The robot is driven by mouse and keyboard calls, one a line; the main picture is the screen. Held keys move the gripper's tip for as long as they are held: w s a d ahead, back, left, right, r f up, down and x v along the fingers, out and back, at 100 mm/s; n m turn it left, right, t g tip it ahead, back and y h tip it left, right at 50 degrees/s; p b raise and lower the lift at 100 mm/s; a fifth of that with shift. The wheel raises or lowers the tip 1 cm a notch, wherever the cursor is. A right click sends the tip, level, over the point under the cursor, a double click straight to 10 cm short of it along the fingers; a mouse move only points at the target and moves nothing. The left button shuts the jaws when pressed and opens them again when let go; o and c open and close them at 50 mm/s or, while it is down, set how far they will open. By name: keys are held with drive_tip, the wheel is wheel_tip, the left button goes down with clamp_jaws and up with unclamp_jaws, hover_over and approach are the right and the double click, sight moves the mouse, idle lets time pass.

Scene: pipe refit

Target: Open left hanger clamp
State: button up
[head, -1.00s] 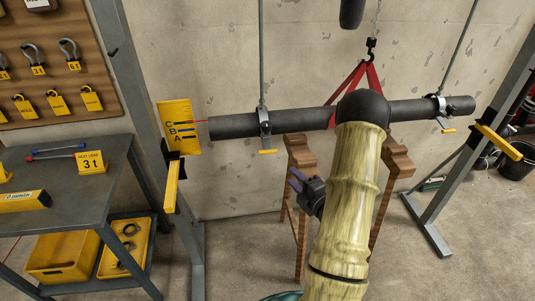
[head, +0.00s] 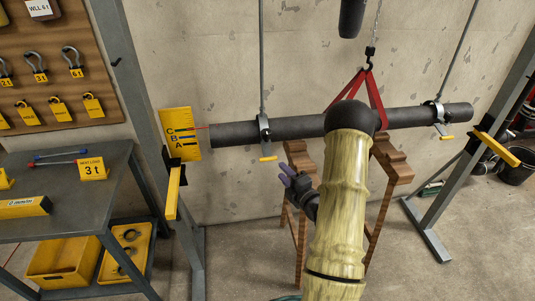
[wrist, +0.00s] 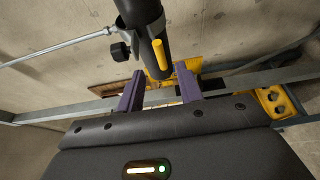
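The left hanger clamp (head: 264,130) is a grey metal band around the dark pipe (head: 300,127), hanging from a thin rod. Its yellow handle (head: 268,159) sticks out below the pipe. In the wrist view the clamp (wrist: 116,27) is at the top, and the yellow handle (wrist: 160,55) shows ahead of the gap between the fingers. My gripper (head: 287,175), with purple fingers, is below and right of the handle in the head view. In the wrist view my gripper (wrist: 160,82) is open, with nothing between its fingers. Whether it touches the handle I cannot tell.
The right hanger clamp (head: 439,115) holds the pipe's other end. A red sling (head: 376,92) bears the pipe mid-span. Wooden stands (head: 393,165) are below. A yellow lettered plate (head: 180,134) stands at the pipe's left end, beside a grey post (head: 139,100).

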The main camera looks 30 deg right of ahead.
sight(268, 155)
drive_tip(key=w, duration=0.3)
drive_tip(key=w+p, duration=0.1)
drive_tip(key=w, duration=0.3)
drive_tip(key=w+a+p, duration=0.1)
drive_tip(key=w, duration=0.2)
drive_tip(key=shift+w+a, duration=0.1)
drive_tip(key=shift+w, duration=0.15)
clamp_jaws()
